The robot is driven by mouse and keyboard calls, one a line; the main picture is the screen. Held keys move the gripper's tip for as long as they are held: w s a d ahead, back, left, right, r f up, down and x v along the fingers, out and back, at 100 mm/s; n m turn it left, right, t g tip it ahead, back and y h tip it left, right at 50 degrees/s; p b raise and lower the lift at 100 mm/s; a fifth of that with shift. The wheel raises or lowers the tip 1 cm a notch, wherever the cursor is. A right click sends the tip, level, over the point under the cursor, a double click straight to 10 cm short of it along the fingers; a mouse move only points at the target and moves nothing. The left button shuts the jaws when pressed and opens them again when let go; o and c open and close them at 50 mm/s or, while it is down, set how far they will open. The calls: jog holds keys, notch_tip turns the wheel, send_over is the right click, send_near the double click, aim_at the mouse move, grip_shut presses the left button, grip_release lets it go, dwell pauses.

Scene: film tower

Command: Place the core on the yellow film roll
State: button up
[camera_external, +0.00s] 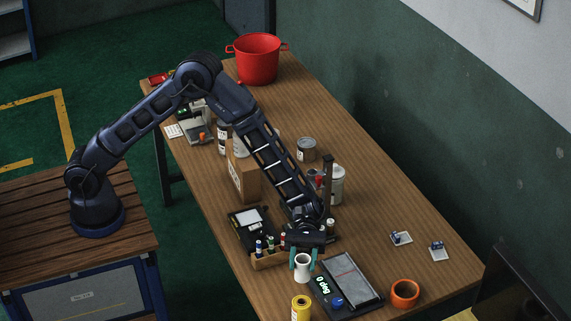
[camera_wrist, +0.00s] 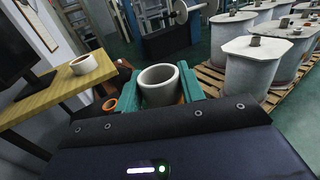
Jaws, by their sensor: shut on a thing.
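The core (camera_external: 304,270) is a short, pale hollow tube. My gripper (camera_external: 303,260) has teal fingers shut on it from both sides, above the front end of the wooden table. In the wrist view the core (camera_wrist: 148,78) sits upright between the teal fingers, its open top facing up. The yellow film roll (camera_external: 301,309) stands upright at the table's front edge, just below the core in the external view. Its lower part is cut off by the picture edge. In the wrist view I cannot make out the yellow film roll.
A black device with a display (camera_external: 345,283) lies right of the core. An orange ring-shaped roll (camera_external: 405,293) stands farther right. A wooden rack of small bottles (camera_external: 270,255) is close on the left. A cardboard box (camera_external: 242,175) and red pot (camera_external: 257,60) stand farther back.

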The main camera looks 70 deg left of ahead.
notch_tip(320, 180, down, 11)
jog(key=shift+r, duration=0.2)
dwell(0.3)
jog(key=o, duration=1)
jog(key=shift+f, duration=0.1)
jog(key=shift+c, duration=0.2)
jog(key=shift+w+a, duration=0.1)
jog(key=v, duration=1.1)
jog(key=shift+w+a, duration=0.2)
jog(key=shift+a, duration=0.15)
